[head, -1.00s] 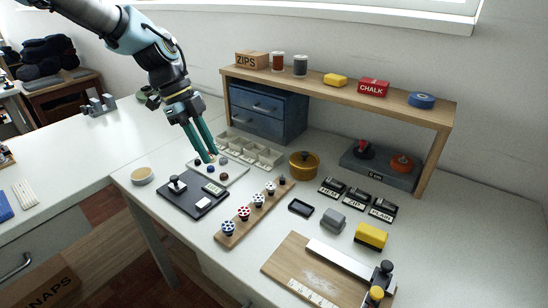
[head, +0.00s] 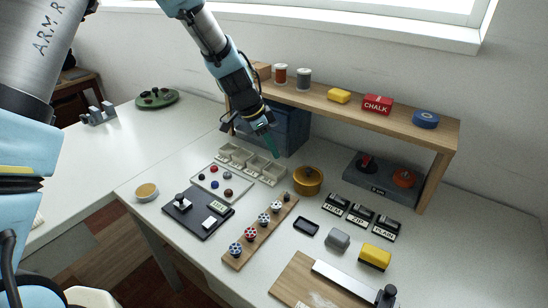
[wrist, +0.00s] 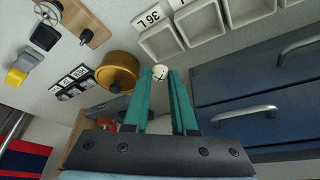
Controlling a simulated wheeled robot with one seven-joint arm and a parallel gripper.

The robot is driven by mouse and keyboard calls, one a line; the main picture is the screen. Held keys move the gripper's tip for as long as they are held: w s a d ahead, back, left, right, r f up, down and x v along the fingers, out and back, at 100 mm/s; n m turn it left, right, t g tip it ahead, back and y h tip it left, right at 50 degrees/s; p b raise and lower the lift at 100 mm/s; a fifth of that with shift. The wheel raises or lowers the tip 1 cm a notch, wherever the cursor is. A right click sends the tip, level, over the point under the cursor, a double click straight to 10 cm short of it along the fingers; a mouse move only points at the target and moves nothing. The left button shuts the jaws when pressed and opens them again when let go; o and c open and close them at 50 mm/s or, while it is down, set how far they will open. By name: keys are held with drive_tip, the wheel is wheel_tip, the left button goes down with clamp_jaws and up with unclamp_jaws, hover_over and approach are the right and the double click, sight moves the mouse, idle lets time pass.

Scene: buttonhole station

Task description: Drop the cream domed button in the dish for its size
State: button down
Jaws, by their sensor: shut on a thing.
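My gripper (wrist: 160,80) is shut on the cream domed button (wrist: 160,72), which shows between the green fingertips in the wrist view. In the head view my gripper (head: 273,152) is above the right end of the row of pale dishes (head: 235,158); the button cannot be made out there. In the wrist view, the end dish (wrist: 170,42) lies just beyond the fingertips, with a label reading 36 L (wrist: 152,17) beside it. Other dish labels are cut off or too small to read.
A white tray (head: 207,170) with several loose buttons lies left of the dishes. A mustard round pot (head: 308,181) stands close to the right of the gripper. The blue drawer unit (head: 290,130) and wooden shelf (head: 350,109) stand behind.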

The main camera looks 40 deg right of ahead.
wheel_tip(320, 180, down, 4)
drive_tip(key=shift+f+p, duration=0.1)
drive_tip(key=shift+p, duration=0.5)
drive_tip(key=shift+f, duration=0.1)
drive_tip(key=shift+f+b, duration=0.35)
drive_tip(key=shift+b, duration=0.2)
drive_tip(key=shift+f, duration=0.2)
drive_tip(key=c, duration=0.7)
unclamp_jaws()
drive_tip(key=shift+r, duration=0.1)
drive_tip(key=shift+r+p, duration=0.35)
drive_tip(key=shift+r, duration=0.15)
drive_tip(key=b+v, duration=0.2)
drive_tip(key=v, duration=1)
drive_tip(key=shift+a+r+b, duration=0.1)
drive_tip(key=shift+b, duration=0.25)
